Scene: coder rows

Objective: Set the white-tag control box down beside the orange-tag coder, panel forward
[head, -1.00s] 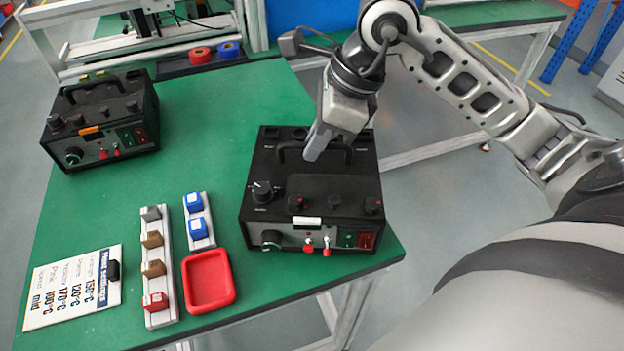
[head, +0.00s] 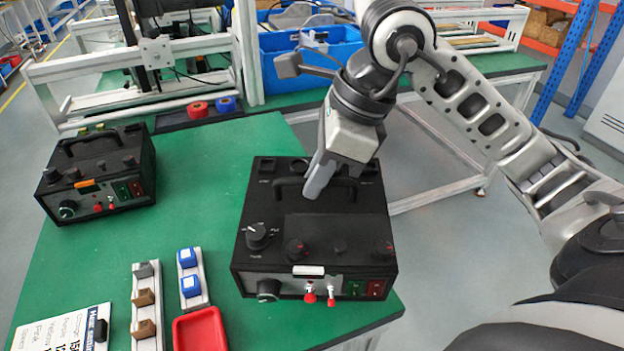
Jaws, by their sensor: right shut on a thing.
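The white-tag control box (head: 315,238) is black, with knobs on top and a white tag (head: 308,270) on its front edge. It is at the right front of the green table, its panel facing the front of the picture. My right gripper (head: 316,188) is shut on its top handle, partly hiding it. I cannot tell whether the box touches the table. The orange-tag coder (head: 98,176) stands at the left of the table, upright, panel also facing forward, with an orange tag (head: 85,183). A wide gap lies between the two. My left gripper is not in view.
Strips with blue switches (head: 191,275) and brown switches (head: 146,300), a red tray (head: 200,330) and a printed card (head: 65,330) lie at the front. Red and blue rolls (head: 198,109) sit at the back. Green table (head: 200,190) between the boxes is clear.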

